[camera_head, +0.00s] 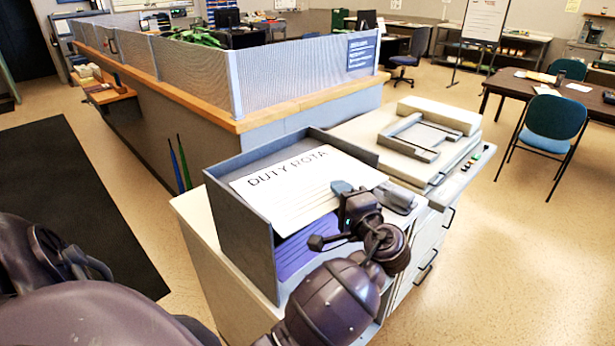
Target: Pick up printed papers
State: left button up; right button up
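A white printed sheet headed "DUTY ROTA" (292,183) lies across the top of a grey open tray box (242,235) on the cabinet. Its right end reaches toward the box's right side. A violet-blue surface (305,247) shows lower down inside the box.
A beige printer-like machine (410,140) stands behind the box on the same cabinet (188,207). A small grey object (397,197) lies right of my gripper. A wood-capped counter with a mesh screen (300,75) runs behind. Open floor (500,250) lies to the right.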

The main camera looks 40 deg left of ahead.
pick_arm(q)
jog(key=shift+a, duration=0.15)
jog(key=shift+c, duration=0.3)
grip_shut()
jog(key=shift+r, duration=0.1)
